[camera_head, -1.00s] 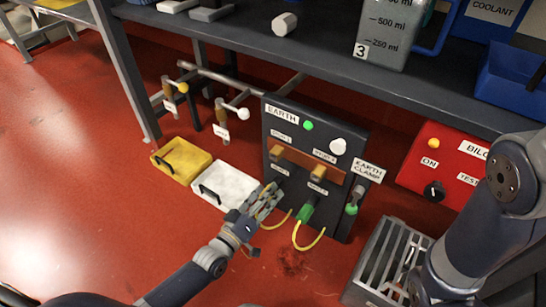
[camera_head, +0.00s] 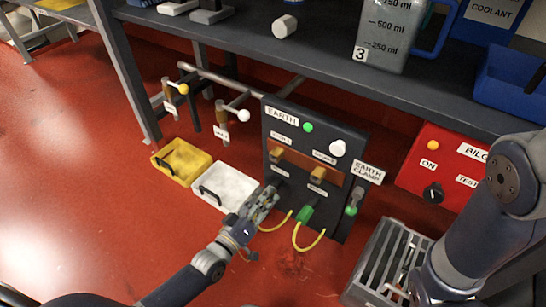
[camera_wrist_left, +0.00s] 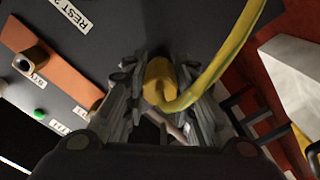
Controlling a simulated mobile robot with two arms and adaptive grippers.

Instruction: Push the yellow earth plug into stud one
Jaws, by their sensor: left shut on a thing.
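My left gripper (camera_head: 264,203) is at the lower left of the dark EARTH panel (camera_head: 340,212). Its fingers are shut on the yellow earth plug (camera_wrist_left: 158,80), which shows between them in the left wrist view. A yellow-green cable (camera_wrist_left: 226,55) curves away from the plug. The plug's front end is hidden. Two brown studs stand on the panel's orange bar: the left one (camera_head: 276,155), under the label that looks like stud one, and the right one (camera_head: 318,175). The gripper is below the left stud. My right gripper is not clearly visible.
A green plug (camera_head: 306,213) with a yellow cable sits low on the panel. An earth clamp (camera_head: 353,203) hangs at its right edge. Yellow (camera_head: 181,162) and white (camera_head: 224,187) boxes lie to the left. A grey bench shelf (camera_head: 300,50) overhangs behind. A metal grate (camera_head: 385,262) is at right.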

